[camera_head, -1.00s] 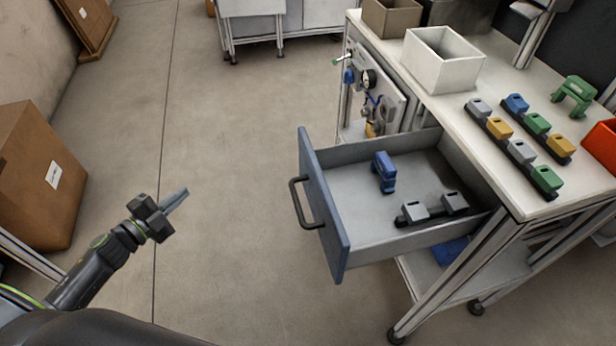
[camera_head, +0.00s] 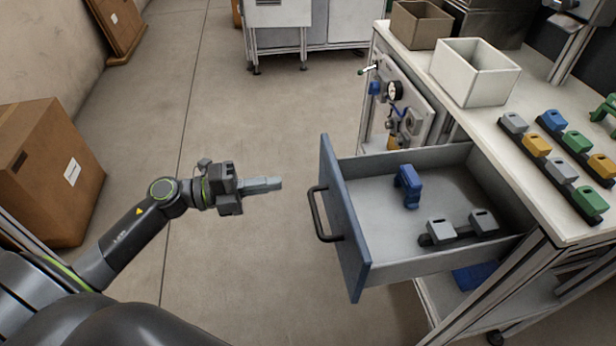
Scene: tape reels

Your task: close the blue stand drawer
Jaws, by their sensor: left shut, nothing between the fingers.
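The drawer with a blue front (camera_head: 345,218) stands pulled out of the workbench at the right of the head view. A dark bar handle (camera_head: 322,214) is on its front. Inside lie a blue block-shaped part (camera_head: 407,187) and a dark rail with two grey parts (camera_head: 458,230). My left gripper (camera_head: 279,183) is shut and empty. It points right towards the drawer front and is apart from it, a short way left of the handle. My right gripper is not in view.
The workbench top (camera_head: 520,150) carries a white bin (camera_head: 474,72), a brown bin (camera_head: 421,24) and rails of coloured parts (camera_head: 560,160). A cardboard box (camera_head: 45,170) stands at the left. The floor between box and drawer is clear.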

